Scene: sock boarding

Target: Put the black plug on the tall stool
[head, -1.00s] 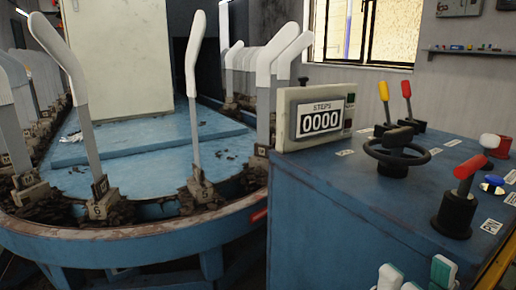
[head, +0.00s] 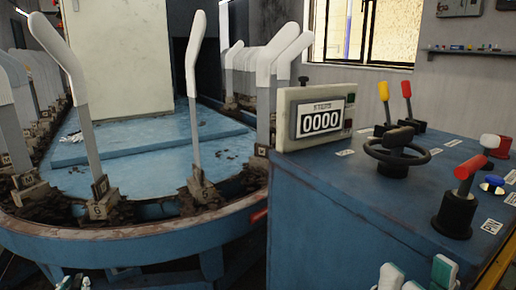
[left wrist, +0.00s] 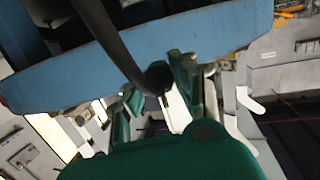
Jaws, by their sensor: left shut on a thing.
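My left gripper (head: 72,283) just shows at the bottom left edge of the head view, in front of the blue oval machine. In the left wrist view its green fingers (left wrist: 158,98) are on either side of the end of a long black bar-like thing (left wrist: 118,42). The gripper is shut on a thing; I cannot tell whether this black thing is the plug. My right gripper (head: 416,274) shows only its pale, green-edged fingertips at the bottom right, apart, with nothing seen between them. I cannot make out the tall stool in either view.
The blue oval machine (head: 140,250) carries several upright white sock boards (head: 195,100). To its right stands a blue console (head: 330,220) with a step counter (head: 318,122), a black handwheel (head: 393,150) and a red-topped lever (head: 461,190). A window is behind.

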